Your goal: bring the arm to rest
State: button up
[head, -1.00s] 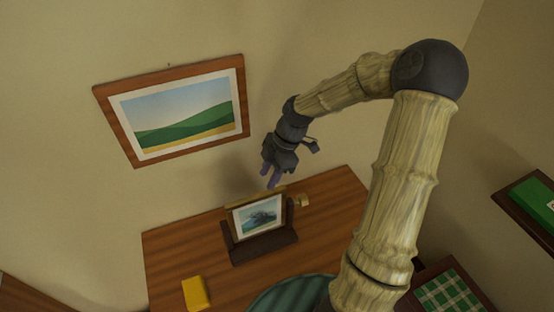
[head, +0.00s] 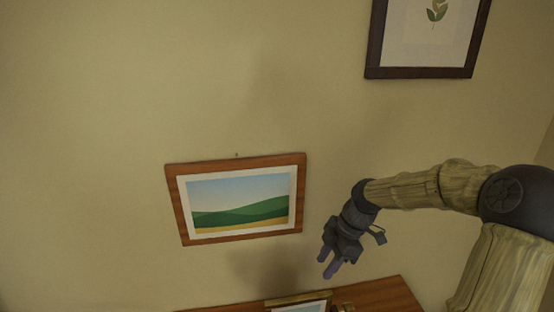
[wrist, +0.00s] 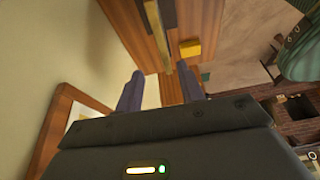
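My gripper (head: 327,266) hangs in the air near the wall, pointing down above the wooden table (head: 378,296). The small framed picture (head: 300,307) on the table is just below the gripper, mostly cut off by the head view's lower edge. My arm comes in from the right, bent at its dark elbow joint.
A landscape picture in a brown frame (head: 240,199) hangs on the wall left of the gripper. A dark-framed plant picture (head: 424,35) hangs higher at the right. A yellow block (wrist: 190,49) lies on the table. The wall between the pictures is bare.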

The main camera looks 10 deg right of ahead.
jog(key=s+a+f+m+t+h, duration=0.1)
jog(key=s+m+h, duration=0.1)
jog(key=s+m, duration=0.4)
jog(key=s+a+f+m+t+h+b, duration=0.1)
jog(key=s+m+t+h, duration=0.1)
jog(key=s+m, duration=0.5)
jog(key=m, duration=0.5)
jog(key=shift+a+m, duration=0.3)
jog(key=shift+a, duration=0.1)
jog(key=shift+s, duration=0.25)
jog(key=shift+w, duration=0.1)
jog(key=shift+c, duration=0.2)
dwell(0.7)
